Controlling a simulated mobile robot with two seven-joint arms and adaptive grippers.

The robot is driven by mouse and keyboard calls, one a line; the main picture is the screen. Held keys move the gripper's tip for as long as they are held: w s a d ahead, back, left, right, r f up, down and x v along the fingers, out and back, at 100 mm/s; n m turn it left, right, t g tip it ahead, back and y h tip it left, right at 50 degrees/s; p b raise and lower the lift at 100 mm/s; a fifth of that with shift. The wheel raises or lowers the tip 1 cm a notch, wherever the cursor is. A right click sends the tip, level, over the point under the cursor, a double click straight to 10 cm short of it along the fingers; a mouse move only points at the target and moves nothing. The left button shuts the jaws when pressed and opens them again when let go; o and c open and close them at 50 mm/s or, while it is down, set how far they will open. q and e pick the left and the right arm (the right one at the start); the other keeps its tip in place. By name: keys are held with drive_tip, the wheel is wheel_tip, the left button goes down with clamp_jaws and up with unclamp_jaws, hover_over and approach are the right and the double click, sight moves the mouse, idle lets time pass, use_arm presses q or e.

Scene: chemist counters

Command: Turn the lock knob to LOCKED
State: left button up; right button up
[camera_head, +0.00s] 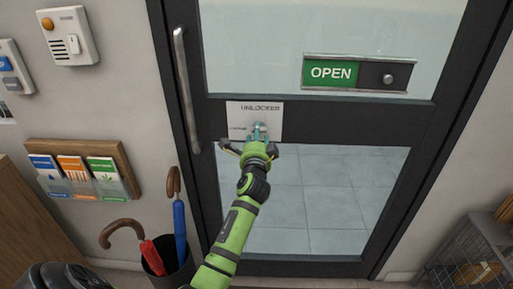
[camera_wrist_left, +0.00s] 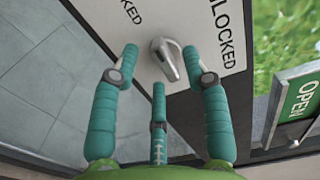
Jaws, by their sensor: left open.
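A white lock plate (camera_head: 271,122) is on the dark crossbar of the glass door, with UNLOCKED along its top and smaller lettering at its left. In the left wrist view the plate (camera_wrist_left: 190,20) carries LOCKED at the top and UNLOCKED at the right. The grey metal lock knob (camera_wrist_left: 166,58) sits between these words; its exact pointing direction is hard to tell. My left gripper (camera_head: 257,133) is at the plate and hides the knob in the head view. Its teal fingers (camera_wrist_left: 160,62) are open around the knob, with visible gaps at both sides. My right gripper is not in view.
An upright door handle (camera_head: 186,90) is left of the plate. An OPEN sign slider (camera_head: 359,73) is above right. An umbrella stand (camera_head: 165,268), a leaflet rack (camera_head: 82,169) and a wire basket (camera_head: 470,262) stand around the door. The space before the glass is clear.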

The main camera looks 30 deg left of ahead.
use_arm(q)
drive_tip(key=v, duration=1.1)
drive_tip(key=d+f+g+h, duration=0.1)
drive_tip(key=d+f+h, duration=0.2)
drive_tip(key=f, duration=0.8)
drive_tip(key=d+f+g+h, duration=0.2)
drive_tip(key=d+f, duration=0.1)
drive_tip(key=f, duration=0.8)
drive_tip(key=s+d+f+n+g+h, duration=0.1)
drive_tip(key=s+d+f+g, duration=0.1)
drive_tip(key=s+f, duration=0.45)
drive_tip(key=s+d+f+n+g+h, duration=0.1)
drive_tip(key=s+d+f+h, duration=0.15)
drive_tip(key=f, duration=0.75)
drive_tip(key=s+d+f+n+g, duration=0.2)
drive_tip(key=s+f+n+g, duration=0.15)
drive_tip(key=s+f, duration=1)
drive_tip(key=s+f+n+g, duration=0.2)
drive_tip(key=s+f, duration=0.1)
drive_tip(key=s, duration=0.9)
drive_tip(key=s+f+n+g+h, duration=0.1)
drive_tip(key=s+f+g, duration=0.1)
drive_tip(key=s, duration=1)
drive_tip(key=shift+a+f+n+g, duration=0.35)
drive_tip(key=shift+a+f, duration=0.1)
drive_tip(key=shift+f, duration=0.05)
